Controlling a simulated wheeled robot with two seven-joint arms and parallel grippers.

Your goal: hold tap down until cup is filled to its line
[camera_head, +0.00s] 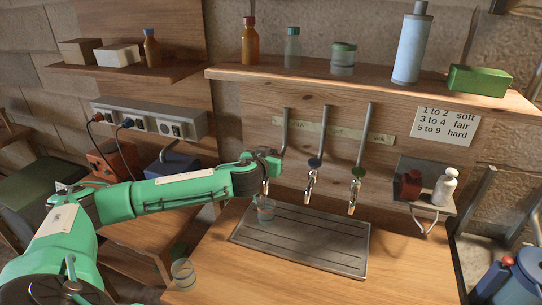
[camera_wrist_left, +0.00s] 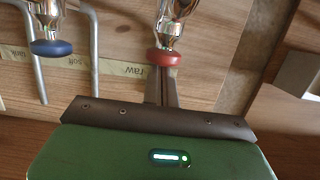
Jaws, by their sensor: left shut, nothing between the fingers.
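A clear cup (camera_head: 265,212) stands at the left end of the drip tray (camera_head: 345,262), below the leftmost tap. Its water level and line are too small to make out. My left gripper (camera_head: 272,166) is at that tap and hides most of it in the head view. In the left wrist view the shut, empty fingers (camera_wrist_left: 161,82) reach to the tap's red knob (camera_wrist_left: 164,57) and seem to touch it. The label beside it reads "raw", upside down. The tap's spout shows as shiny metal. My right gripper is not in view.
A middle tap with a blue knob (camera_head: 314,163) and a right tap with a green knob (camera_head: 358,172) stand close by. Another clear cup (camera_head: 183,274) is at the counter's front left. A hardness note (camera_head: 445,122) hangs at right. The counter's front right is clear.

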